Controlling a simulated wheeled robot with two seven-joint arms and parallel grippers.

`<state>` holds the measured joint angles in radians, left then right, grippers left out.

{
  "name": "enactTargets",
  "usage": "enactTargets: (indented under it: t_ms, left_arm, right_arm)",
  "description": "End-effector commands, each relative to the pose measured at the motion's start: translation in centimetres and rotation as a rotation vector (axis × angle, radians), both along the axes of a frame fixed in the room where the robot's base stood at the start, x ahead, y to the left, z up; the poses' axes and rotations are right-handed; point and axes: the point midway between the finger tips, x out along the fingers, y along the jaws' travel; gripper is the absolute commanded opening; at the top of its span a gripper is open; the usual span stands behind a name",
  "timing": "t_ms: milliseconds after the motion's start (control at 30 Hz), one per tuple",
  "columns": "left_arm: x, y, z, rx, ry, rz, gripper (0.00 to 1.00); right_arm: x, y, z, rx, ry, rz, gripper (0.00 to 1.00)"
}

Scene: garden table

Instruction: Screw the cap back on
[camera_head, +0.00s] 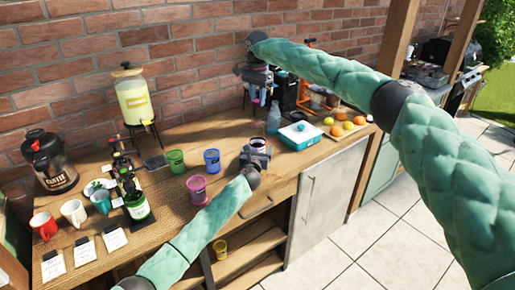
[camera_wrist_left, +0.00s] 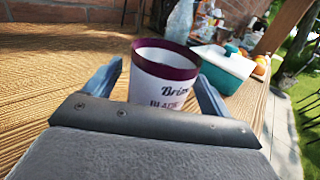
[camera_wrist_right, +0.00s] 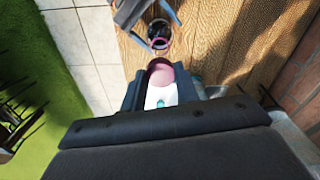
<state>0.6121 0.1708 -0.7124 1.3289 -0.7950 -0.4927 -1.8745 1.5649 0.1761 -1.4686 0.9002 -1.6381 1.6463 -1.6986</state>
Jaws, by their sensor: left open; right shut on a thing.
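A white jar (camera_wrist_left: 162,88) with a dark purple rim and lettering stands upright and uncapped on the table in the left wrist view. My left gripper (camera_head: 257,150) is open, its fingers on either side of the jar. The jar's dark opening also shows in the right wrist view (camera_wrist_right: 159,36). My right gripper (camera_head: 261,82) is raised toward the wall, behind and above the jar. It is shut on a round pinkish thing, apparently the cap (camera_wrist_right: 160,72), held apart from the jar. The cap cannot be made out in the head view.
A clear bottle (camera_head: 273,120) and a teal-and-white box (camera_head: 300,136) stand just right of the jar, before fruit (camera_head: 345,125). Green (camera_head: 176,161), blue (camera_head: 212,160) and pink (camera_head: 197,188) cups stand to its left. A drink dispenser (camera_head: 134,98) is at the back.

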Motion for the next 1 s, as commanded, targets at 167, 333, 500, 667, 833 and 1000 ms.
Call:
enactTargets:
  t_ms: [167, 333, 500, 667, 833, 1000]
  left_arm:
    - [0.1, 0.0, 0.0, 0.000, 0.000, 0.000, 0.83]
    - [0.1, 0.0, 0.0, 0.000, 0.000, 0.000, 0.71]
    - [0.1, 0.0, 0.0, 0.000, 0.000, 0.000, 0.38]
    - [0.1, 0.0, 0.0, 0.001, 0.000, 0.000, 0.17]
    - [0.1, 0.0, 0.0, 0.001, 0.000, 0.000, 0.17]
    - [0.1, 0.0, 0.0, 0.001, 0.000, 0.001, 0.17]
  right_arm:
    - [0.0, 0.0, 0.0, 0.000, 0.000, 0.000, 0.10]
    - [0.0, 0.0, 0.0, 0.000, 0.000, 0.000, 0.10]
    - [0.0, 0.0, 0.0, 0.000, 0.000, 0.000, 0.10]
    - [0.0, 0.0, 0.0, 0.000, 0.000, 0.000, 0.10]
    - [0.0, 0.0, -1.1, 0.000, 0.001, 0.000, 0.10]
    - [-0.1, 0.0, -3.1, 0.000, 0.000, -0.001, 0.10]
